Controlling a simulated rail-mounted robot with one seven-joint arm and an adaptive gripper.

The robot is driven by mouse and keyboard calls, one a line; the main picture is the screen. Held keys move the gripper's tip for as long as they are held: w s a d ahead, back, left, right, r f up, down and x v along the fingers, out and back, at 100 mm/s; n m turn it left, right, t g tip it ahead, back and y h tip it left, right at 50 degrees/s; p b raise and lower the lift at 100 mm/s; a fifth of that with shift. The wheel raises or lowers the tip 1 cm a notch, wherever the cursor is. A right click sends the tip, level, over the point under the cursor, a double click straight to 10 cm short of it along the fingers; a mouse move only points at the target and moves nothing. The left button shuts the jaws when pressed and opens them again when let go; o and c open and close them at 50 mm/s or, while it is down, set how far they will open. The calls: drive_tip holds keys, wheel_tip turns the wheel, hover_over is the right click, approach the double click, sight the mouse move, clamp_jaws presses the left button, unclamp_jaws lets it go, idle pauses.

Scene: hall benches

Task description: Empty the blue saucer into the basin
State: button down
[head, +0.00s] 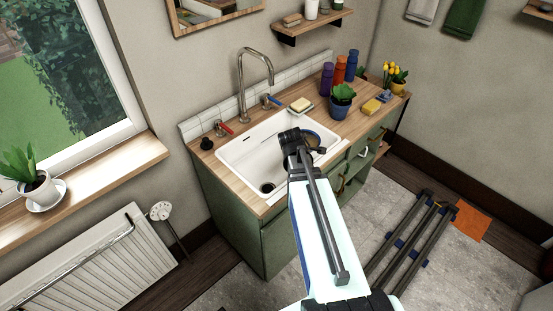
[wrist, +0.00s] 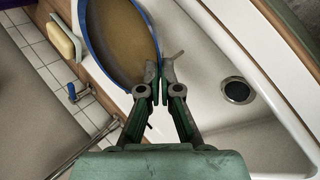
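The blue saucer (wrist: 88,28) shows in the wrist view as a blue rim around a brownish inside. I cannot tell whether the brown is contents or the saucer's own surface. In the head view the saucer (head: 322,139) is partly hidden behind my gripper, over the right part of the basin. My gripper (wrist: 159,72) has its fingertips close together at the saucer's near rim and looks shut on it. The white basin (head: 247,156) is set in the wooden counter, with a dark drain (wrist: 237,90) to the right of the fingers in the wrist view.
A tap (head: 242,85) stands behind the basin. A soap dish with soap (head: 301,104) sits at the back rim. A potted plant (head: 342,98), several bottles (head: 339,74) and a yellow sponge (head: 371,107) occupy the counter's right side.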

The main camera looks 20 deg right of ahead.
drive_tip(key=shift+w+a, duration=0.7)
drive_tip(key=shift+a, duration=0.3)
idle(0.3)
drive_tip(key=shift+w+f+g+h, duration=0.15)
drive_tip(key=shift+g+h, duration=0.15)
drive_tip(key=shift+h, duration=0.1)
idle(0.3)
drive_tip(key=shift+w+f+n+g+h, duration=0.1)
drive_tip(key=shift+f+n+g+h, duration=0.1)
drive_tip(key=shift+n+g+h, duration=0.15)
idle(0.6)
drive_tip(key=shift+h+b, duration=0.25)
drive_tip(key=shift+b, duration=0.05)
drive_tip(key=shift+f, duration=0.1)
drive_tip(key=shift+a+f+g+h, duration=0.1)
drive_tip(key=shift+g+h, duration=0.15)
drive_tip(key=shift+h, duration=0.05)
drive_tip(key=shift+w+a+r+n+g+h+p, duration=0.2)
drive_tip(key=shift+r+n+g+h, duration=0.15)
drive_tip(key=shift+h, duration=0.2)
drive_tip(key=shift+w+a+r+n+g+h+p, duration=0.1)
drive_tip(key=shift+a+r+n+g+h+p, duration=0.15)
drive_tip(key=shift+n+h, duration=0.25)
idle(1.3)
drive_tip(key=shift+d, duration=0.1)
